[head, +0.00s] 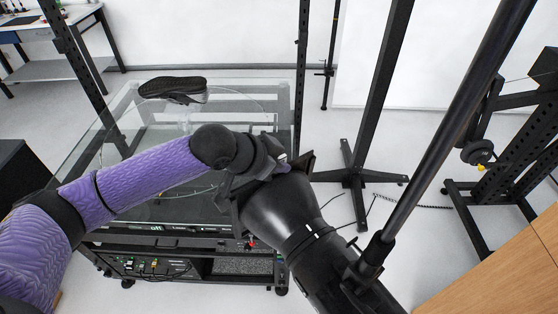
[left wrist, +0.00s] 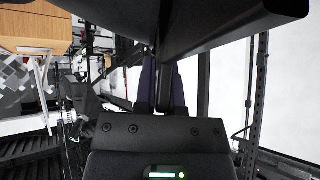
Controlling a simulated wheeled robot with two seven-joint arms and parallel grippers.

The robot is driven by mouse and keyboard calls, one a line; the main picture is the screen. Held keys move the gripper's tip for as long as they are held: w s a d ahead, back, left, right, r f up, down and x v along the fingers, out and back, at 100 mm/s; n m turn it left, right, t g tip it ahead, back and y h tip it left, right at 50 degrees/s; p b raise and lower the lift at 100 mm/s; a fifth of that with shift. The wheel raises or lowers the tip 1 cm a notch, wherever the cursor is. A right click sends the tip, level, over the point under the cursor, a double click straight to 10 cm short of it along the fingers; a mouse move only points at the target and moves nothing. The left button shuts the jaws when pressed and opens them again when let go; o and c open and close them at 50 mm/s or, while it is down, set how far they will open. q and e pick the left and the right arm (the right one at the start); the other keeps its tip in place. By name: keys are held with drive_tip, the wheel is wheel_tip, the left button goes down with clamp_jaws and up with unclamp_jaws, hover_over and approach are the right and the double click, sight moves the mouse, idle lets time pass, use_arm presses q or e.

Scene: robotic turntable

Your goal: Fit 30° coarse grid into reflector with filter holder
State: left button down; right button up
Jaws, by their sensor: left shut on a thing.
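The black reflector (head: 280,205) flares from the front of a dark studio lamp (head: 325,262) and faces the glass table. Dark flat edges of its filter holder (head: 307,162) show at its mouth. My left gripper (head: 268,172) is at that mouth, shut on a dark thing, which I take to be the coarse grid. The wrist and the holder hide most of the grid, so I cannot tell whether it sits inside the holder. In the left wrist view the dark fingers (left wrist: 161,85) reach up to a large black edge. My right gripper is not in view.
A dark shoe (head: 174,88) rests on the glass turntable table (head: 105,135). A thick black boom pole (head: 445,125) crosses the right side, near the lamp. A black stand (head: 360,165) stands behind. A wooden top (head: 500,265) fills the lower right.

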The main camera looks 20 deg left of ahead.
use_arm(q)
drive_tip(key=shift+f, duration=0.5)
drive_tip(key=c, duration=0.6)
unclamp_jaws()
drive_tip(key=shift+c, duration=0.2)
drive_tip(key=shift+a+r, duration=0.1)
drive_tip(key=b+v, duration=0.1)
drive_tip(key=v, duration=0.8)
drive_tip(key=shift+s+r, duration=0.25)
drive_tip(key=shift+r, duration=0.05)
drive_tip(key=shift+a, duration=0.1)
